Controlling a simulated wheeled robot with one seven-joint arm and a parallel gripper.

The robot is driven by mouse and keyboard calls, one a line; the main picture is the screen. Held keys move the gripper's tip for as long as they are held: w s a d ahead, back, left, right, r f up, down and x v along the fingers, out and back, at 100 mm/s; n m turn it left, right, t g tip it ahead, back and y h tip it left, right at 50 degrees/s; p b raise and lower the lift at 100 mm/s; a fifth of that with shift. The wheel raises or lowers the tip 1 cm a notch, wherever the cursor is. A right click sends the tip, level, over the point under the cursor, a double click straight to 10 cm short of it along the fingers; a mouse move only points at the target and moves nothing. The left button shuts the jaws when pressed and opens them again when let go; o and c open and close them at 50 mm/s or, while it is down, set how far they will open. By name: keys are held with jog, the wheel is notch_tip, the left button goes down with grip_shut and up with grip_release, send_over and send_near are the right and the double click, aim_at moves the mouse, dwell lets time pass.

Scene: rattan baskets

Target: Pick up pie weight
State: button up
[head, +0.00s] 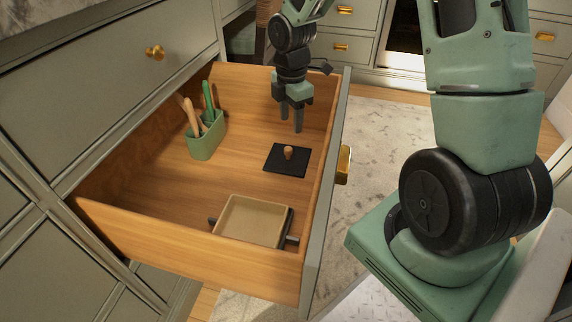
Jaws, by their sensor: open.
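An open wooden drawer (165,228) holds the small items. A flat black square (275,165) with a small brown knob (289,152) lies on the drawer floor toward its right side. I cannot tell for sure whether this is the pie weight; nothing else in view fits the name more clearly. My gripper (291,122) points down inside the drawer's far right part, with its two dark fingers apart and nothing seen between them. It appears above and just behind the black square, not touching it.
A beige tray (250,220) with dark handles lies near the front. The drawer walls surround my gripper; the floor between the items is bare. The drawer front has a brass handle (343,164).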

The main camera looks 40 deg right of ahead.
aim_at(288, 148)
notch_tip(288, 148, down, 6)
jog(key=b, duration=0.2)
jog(key=shift+b, duration=0.3)
jog(key=f+b, duration=0.2)
jog(key=f, duration=0.1)
jog(key=f+b, duration=0.2)
jog(key=shift+w+a+f, duration=0.2)
jog(key=shift+w+a, duration=0.05)
jog(key=shift+r, duration=0.1)
grip_shut()
